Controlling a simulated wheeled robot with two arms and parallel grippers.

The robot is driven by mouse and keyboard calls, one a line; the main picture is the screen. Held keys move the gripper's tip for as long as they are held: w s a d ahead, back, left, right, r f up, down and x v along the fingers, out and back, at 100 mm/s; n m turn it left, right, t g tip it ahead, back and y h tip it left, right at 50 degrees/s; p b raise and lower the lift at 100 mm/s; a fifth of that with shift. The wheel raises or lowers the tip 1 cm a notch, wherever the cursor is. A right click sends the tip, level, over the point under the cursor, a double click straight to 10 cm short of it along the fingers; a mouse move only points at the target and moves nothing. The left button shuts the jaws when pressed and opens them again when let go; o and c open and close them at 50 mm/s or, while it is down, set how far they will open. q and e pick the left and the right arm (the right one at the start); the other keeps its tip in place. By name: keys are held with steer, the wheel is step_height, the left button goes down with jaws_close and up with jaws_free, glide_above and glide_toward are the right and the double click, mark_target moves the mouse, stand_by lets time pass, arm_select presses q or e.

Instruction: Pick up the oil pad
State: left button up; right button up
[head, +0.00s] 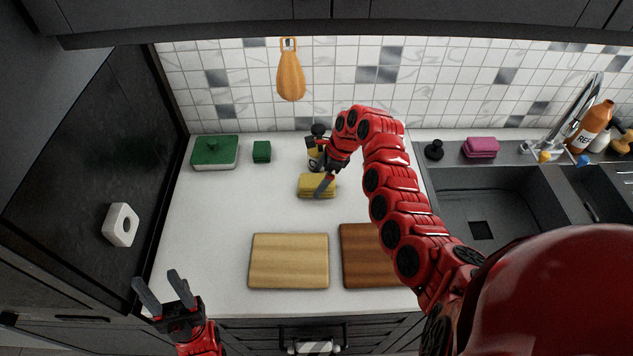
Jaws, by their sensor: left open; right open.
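A small yellow folded pad stack (311,191) lies on the white counter, left of centre; it looks like the oil pad, though no label shows. My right gripper (319,170) reaches in from the right and is open at the stack's back right side. One dark finger overlaps the stack in the picture; I cannot tell if it touches. My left gripper (157,284) is open and empty at the lower left, in front of the counter, far from the stack.
A bottle (313,160) stands behind the stack, partly hidden by my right gripper. A green sponge box (215,153) and small green block (262,152) stand left. A light board (289,262) and dark board (366,258) lie in front. A sink (482,229) is right.

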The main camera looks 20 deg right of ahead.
steer(key=shift+f, duration=0.35)
stand_by(0.5)
steer(key=c, duration=1.2)
steer(key=shift+c, duration=0.2)
steer(key=shift+r, duration=0.25)
steer(key=shift+s+d+r+b, duration=0.1)
steer(key=shift+d+r+b, duration=0.1)
steer(key=shift+b, duration=0.2)
steer(key=d+r+b, duration=0.1)
steer(key=s+d+r+b, duration=0.1)
steer(key=d, duration=0.1)
steer(key=shift+d, duration=0.2)
steer(key=s+d+r, duration=0.3)
steer(key=d+r, duration=0.2)
steer(key=d, duration=0.4)
steer(key=shift+d+r, duration=0.2)
steer(key=shift+r, duration=0.1)
steer(key=shift+s, duration=0.1)
